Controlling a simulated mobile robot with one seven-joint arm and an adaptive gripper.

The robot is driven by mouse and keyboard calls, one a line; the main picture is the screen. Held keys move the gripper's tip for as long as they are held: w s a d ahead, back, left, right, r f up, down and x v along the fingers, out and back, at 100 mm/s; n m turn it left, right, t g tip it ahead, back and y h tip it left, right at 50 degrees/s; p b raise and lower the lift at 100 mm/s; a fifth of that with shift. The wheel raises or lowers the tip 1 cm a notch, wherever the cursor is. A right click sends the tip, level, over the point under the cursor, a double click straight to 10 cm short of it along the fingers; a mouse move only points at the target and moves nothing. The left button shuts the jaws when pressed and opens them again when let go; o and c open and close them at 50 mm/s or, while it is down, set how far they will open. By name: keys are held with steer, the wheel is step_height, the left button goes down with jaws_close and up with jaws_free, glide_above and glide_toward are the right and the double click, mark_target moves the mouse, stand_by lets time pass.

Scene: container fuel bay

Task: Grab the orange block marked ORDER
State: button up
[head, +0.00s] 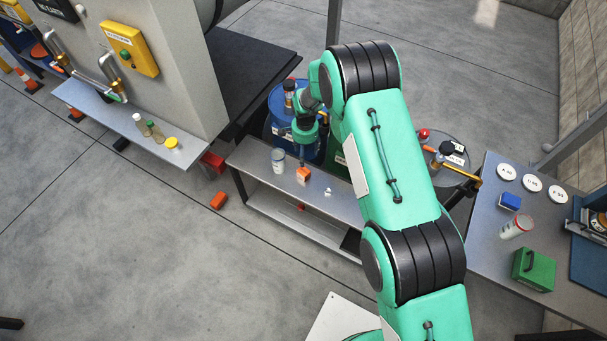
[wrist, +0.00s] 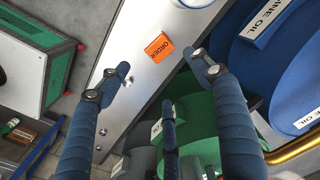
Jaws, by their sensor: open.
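The orange block marked ORDER (wrist: 158,48) lies on the metal shelf (wrist: 141,88) in the wrist view, its black lettering facing up. In the head view the orange block (head: 303,175) sits on the shelf's upper board beside a pale can (head: 278,160). My gripper (wrist: 160,72) is open, its blue fingers spread. In the wrist view the block appears beyond the fingertips, between the left and right fingers, with nothing held. In the head view my gripper (head: 302,158) hangs just above the block; whether it touches cannot be told.
Blue drums (wrist: 264,70) stand close behind the shelf. A small white item (head: 327,192) lies right of the block. Another orange block (head: 218,201) lies on the floor. A bench with a green box (head: 534,270) stands at right.

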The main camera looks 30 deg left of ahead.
mark_target(304, 171)
steer(key=shift+s+a+f, duration=0.1)
steer(key=shift+a+f, duration=0.05)
steer(key=shift+f, duration=0.15)
steer(key=shift+f, duration=0.1)
steer(key=shift+f+b, duration=0.8)
steer(key=shift+f, duration=3.4)
steer(key=shift+s+f+b, duration=0.1)
steer(key=shift+f+b, duration=0.7)
steer(key=shift+f, duration=1.8)
